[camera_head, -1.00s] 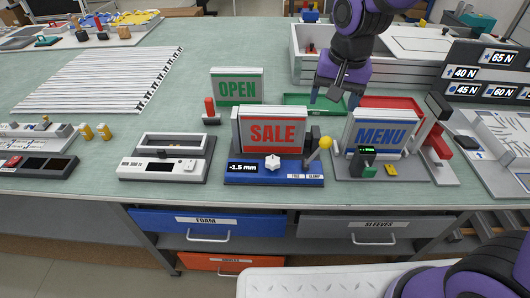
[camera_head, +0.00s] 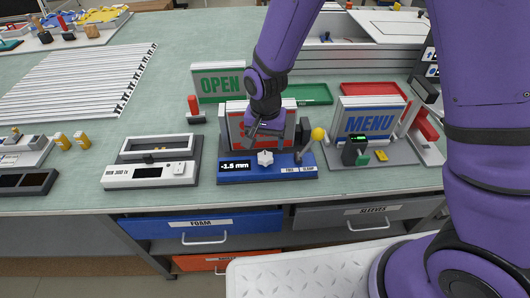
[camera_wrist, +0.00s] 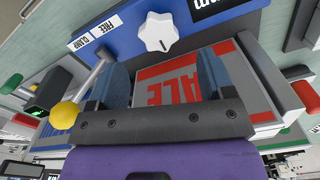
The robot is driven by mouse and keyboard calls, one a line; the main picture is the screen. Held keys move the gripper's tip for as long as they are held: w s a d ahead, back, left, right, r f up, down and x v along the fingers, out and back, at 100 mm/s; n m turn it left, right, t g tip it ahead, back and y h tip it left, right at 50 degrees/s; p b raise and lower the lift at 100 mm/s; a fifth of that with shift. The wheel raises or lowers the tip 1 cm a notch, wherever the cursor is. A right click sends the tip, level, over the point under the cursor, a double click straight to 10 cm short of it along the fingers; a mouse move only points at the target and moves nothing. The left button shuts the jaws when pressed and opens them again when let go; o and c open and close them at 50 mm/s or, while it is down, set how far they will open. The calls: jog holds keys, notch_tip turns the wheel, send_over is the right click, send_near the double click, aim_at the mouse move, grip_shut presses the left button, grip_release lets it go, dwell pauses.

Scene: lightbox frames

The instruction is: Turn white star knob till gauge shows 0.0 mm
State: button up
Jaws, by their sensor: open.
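The white star knob (camera_head: 265,158) sits on the front of the blue fixture base (camera_head: 240,178). It also shows in the wrist view (camera_wrist: 158,32), with a small dark mark on its face. The gauge (camera_head: 237,166) left of it reads -1.5 mm; only its edge shows in the wrist view. My gripper (camera_head: 264,132) is above and behind the knob, in front of the red SALE sign (camera_head: 236,122). In the wrist view my gripper (camera_wrist: 164,78) has its fingers spread and empty, apart from the knob, with the sign showing between them.
A lever with a yellow ball (camera_head: 318,134) stands close right of the knob, by the FREE/CLAMP label (camera_head: 299,169). The OPEN sign (camera_head: 219,84) is behind, and the MENU sign fixture (camera_head: 370,120) is to the right. A white-topped fixture (camera_head: 150,174) stands left.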

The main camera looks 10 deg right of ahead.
aim_at(266, 155)
jog(key=shift+f, duration=2.85)
jog(key=c, duration=0.9)
